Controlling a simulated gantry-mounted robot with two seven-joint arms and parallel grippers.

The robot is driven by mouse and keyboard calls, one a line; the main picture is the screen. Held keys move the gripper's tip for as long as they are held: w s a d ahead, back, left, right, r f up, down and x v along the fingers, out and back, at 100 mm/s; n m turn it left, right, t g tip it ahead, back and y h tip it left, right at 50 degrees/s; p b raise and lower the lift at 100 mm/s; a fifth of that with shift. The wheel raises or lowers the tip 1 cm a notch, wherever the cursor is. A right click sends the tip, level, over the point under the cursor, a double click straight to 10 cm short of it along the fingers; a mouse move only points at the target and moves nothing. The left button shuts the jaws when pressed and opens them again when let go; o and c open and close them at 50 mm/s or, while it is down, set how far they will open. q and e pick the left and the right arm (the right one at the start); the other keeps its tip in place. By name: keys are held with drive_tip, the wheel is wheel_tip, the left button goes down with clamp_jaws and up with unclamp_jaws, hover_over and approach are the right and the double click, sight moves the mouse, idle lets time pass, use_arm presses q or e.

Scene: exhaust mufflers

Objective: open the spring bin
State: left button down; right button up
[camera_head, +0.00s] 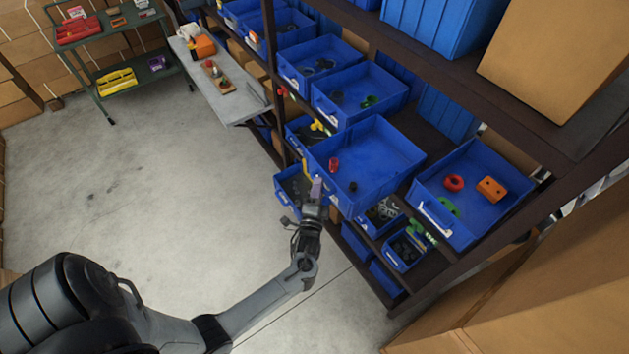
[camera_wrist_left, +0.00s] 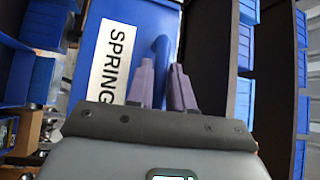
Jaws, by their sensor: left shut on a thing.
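The spring bin (camera_head: 385,150) is a large blue open-topped bin on the shelf. It sticks out farther toward the aisle than the bins beside it and holds a small red part and a dark part. In the left wrist view its blue front (camera_wrist_left: 108,22) carries a white label (camera_wrist_left: 112,62) reading SPRING. A blue handle (camera_wrist_left: 161,45) stands out beside the label. My left gripper (camera_head: 316,186) is at the bin's front, its purple fingers (camera_wrist_left: 163,68) shut on the handle. The fingers partly hide the handle. My right gripper is not in view.
Another blue bin (camera_head: 476,176) with a red ring and an orange block is at the right. Smaller bins (camera_head: 403,249) sit below, and more bins (camera_head: 360,92) stand behind. A cardboard box (camera_head: 555,55) is on the upper shelf. The grey floor (camera_head: 180,190) at left is clear.

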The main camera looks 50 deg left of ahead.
use_arm(q)
drive_tip(key=c, duration=1.1)
unclamp_jaws()
drive_tip(key=b+v, duration=0.2)
drive_tip(key=v, duration=0.9)
